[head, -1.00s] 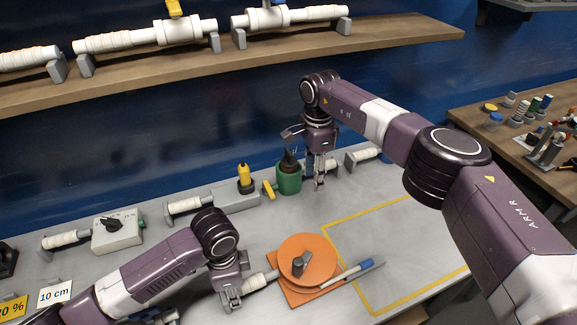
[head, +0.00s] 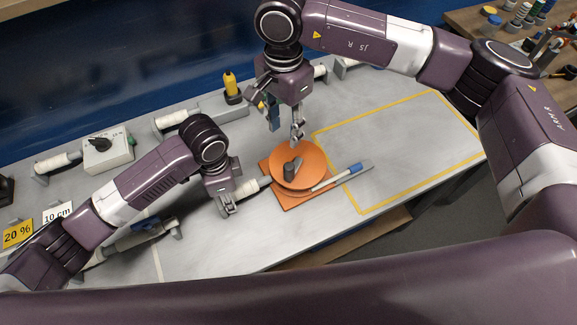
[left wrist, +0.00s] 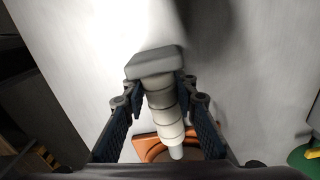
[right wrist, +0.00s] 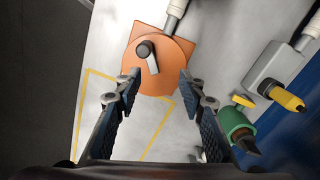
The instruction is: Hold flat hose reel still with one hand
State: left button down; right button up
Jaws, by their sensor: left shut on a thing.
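The flat hose reel is an orange disc (head: 312,158) on an orange square base, with a dark crank on top. It sits on the grey bench; its disc also shows in the right wrist view (right wrist: 174,75). My left gripper (head: 228,205) is left of the reel, shut on a white ribbed hose piece (left wrist: 163,103) with a grey end block (left wrist: 155,63). The hose piece leads to the reel in the head view (head: 246,188). My right gripper (head: 284,133) is open and empty, just behind the reel, its fingers apart and pointing towards the disc (right wrist: 157,88).
A white tube with a blue band (head: 340,176) lies at the reel's right. The yellow-outlined area (head: 400,150) is bare. A grey switch box (head: 108,152) stands left.

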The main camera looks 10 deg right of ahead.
aim_at(288, 165)
jog(key=shift+n, duration=0.4)
jog(key=s+f, duration=0.1)
jog(key=f, duration=0.2)
jog(key=s+f, duration=0.1)
jog(key=f, duration=0.3)
jog(key=s+f, duration=0.1)
jog(key=f, duration=0.3)
jog(key=shift+s+d, duration=0.2)
jog(key=shift+s, duration=0.15)
grip_shut()
